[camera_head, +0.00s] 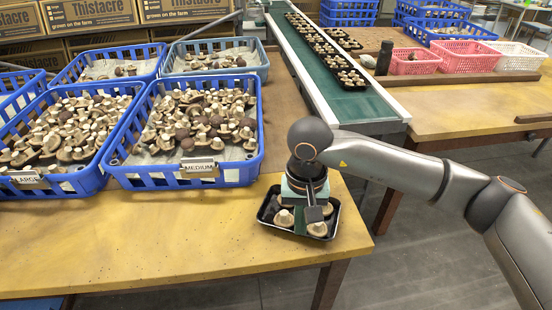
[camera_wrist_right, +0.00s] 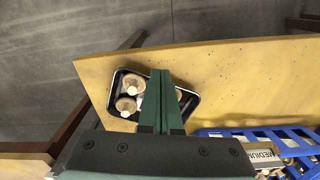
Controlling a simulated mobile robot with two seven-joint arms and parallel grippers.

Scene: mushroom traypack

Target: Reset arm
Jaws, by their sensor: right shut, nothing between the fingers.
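My right arm comes in from the right in the head view. My right gripper (camera_head: 311,205) points down over a small black tray (camera_head: 265,213) near the right corner of the yellow table. In the right wrist view, the green fingers of this gripper (camera_wrist_right: 161,75) are together, with nothing between them. The black tray (camera_wrist_right: 112,102) lies beneath them and holds several pale mushrooms (camera_wrist_right: 132,84). The gripper hides part of the tray in both views. My left gripper is not in view.
A blue crate labelled MEDIUM (camera_head: 258,162) and another labelled LARGE (camera_head: 92,182) hold mushrooms at the left. A green conveyor (camera_head: 352,103) carries filled trays behind. Pink baskets (camera_head: 470,63) stand on the back right table. The front of the yellow table (camera_head: 150,245) is clear.

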